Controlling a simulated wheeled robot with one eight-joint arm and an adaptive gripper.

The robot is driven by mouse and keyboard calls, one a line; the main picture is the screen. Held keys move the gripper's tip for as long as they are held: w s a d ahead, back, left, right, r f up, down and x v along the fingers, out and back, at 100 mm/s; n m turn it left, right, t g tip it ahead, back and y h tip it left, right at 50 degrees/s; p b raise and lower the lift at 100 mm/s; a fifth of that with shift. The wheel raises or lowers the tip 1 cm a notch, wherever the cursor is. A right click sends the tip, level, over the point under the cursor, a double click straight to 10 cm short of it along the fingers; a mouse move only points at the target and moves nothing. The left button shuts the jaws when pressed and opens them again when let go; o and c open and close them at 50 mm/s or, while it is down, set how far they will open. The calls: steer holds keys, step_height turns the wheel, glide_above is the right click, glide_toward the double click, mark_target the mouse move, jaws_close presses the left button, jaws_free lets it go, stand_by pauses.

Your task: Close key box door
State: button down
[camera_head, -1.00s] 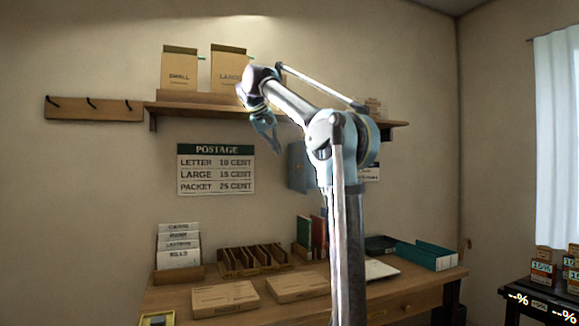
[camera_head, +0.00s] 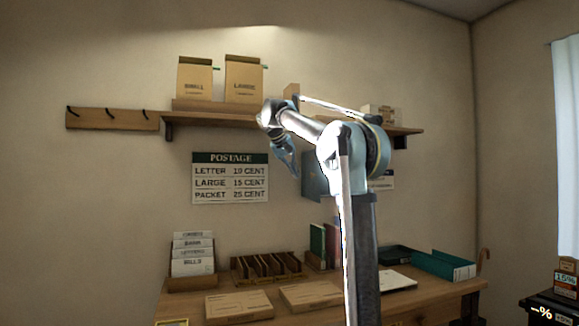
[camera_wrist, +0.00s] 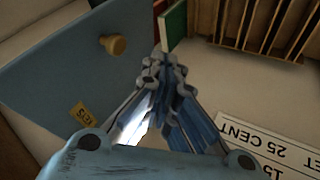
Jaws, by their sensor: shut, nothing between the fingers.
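The key box door (camera_wrist: 75,65) is a blue-grey panel with a round brass knob (camera_wrist: 113,44) and a small yellow label (camera_wrist: 83,114); it fills the upper left of the wrist view. In the head view the blue key box (camera_head: 314,178) hangs on the wall under the shelf, partly hidden behind my arm. The door appears to stand out from the wall; its exact angle is unclear. My gripper (camera_wrist: 165,75) is shut and empty, with its fingertips beside the door's edge in the picture. Contact cannot be told. It also shows in the head view (camera_head: 291,172), left of the box.
A wall shelf (camera_head: 225,117) with cartons runs above my gripper. A postage sign (camera_head: 230,178) is on the wall to the left. Below, a desk (camera_head: 180,301) holds a letter rack, a slotted wooden organiser (camera_head: 266,267), books and flat boxes.

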steer(key=shift+w+d+r, duration=0.1)
steer(key=shift+d, duration=1.8)
